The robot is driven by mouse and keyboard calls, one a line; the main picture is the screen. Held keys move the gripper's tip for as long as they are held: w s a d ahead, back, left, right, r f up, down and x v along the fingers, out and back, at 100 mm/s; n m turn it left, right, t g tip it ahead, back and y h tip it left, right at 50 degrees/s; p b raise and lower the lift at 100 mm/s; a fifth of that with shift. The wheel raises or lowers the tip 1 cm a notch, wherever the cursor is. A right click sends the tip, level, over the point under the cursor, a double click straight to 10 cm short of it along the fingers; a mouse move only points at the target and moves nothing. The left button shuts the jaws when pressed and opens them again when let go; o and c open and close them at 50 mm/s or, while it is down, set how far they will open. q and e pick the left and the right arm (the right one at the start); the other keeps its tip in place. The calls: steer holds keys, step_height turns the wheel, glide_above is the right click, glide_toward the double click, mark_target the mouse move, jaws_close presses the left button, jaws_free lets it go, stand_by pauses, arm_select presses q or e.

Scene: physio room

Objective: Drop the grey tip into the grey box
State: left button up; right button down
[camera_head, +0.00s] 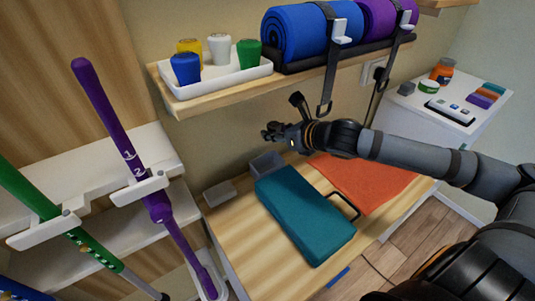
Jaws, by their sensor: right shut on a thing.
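My right gripper (268,132) reaches in from the right and is above the back of the wooden table, near the wall. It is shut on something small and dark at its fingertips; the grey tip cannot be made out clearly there. A blue-grey open box (266,163) stands on the table just below the gripper, with a gap between them. A lighter grey, low box (219,194) stands to its left. Which of the two is the grey box cannot be told for sure. My left gripper is not in view.
A teal case (304,215) and an orange cloth (365,181) lie on the table (252,258). A shelf (205,97) with a white tray, rolled mats and hanging straps is above. Purple (110,115) and green (30,188) poles stand left. A white side table (480,118) holds small items.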

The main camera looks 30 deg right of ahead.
steer(key=shift+s+a+f+b, duration=0.25)
steer(key=shift+s+a+b, duration=0.05)
steer(key=shift+s+b, duration=0.25)
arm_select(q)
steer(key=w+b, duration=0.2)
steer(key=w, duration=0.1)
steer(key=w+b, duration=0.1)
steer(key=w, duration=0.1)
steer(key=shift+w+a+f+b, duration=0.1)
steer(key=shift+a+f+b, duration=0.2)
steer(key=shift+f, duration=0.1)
arm_select(e)
step_height(320, 180, down, 5)
steer(key=shift+w+d, duration=0.1)
steer(key=shift+w, duration=0.05)
steer(key=c, duration=0.9)
jaws_free()
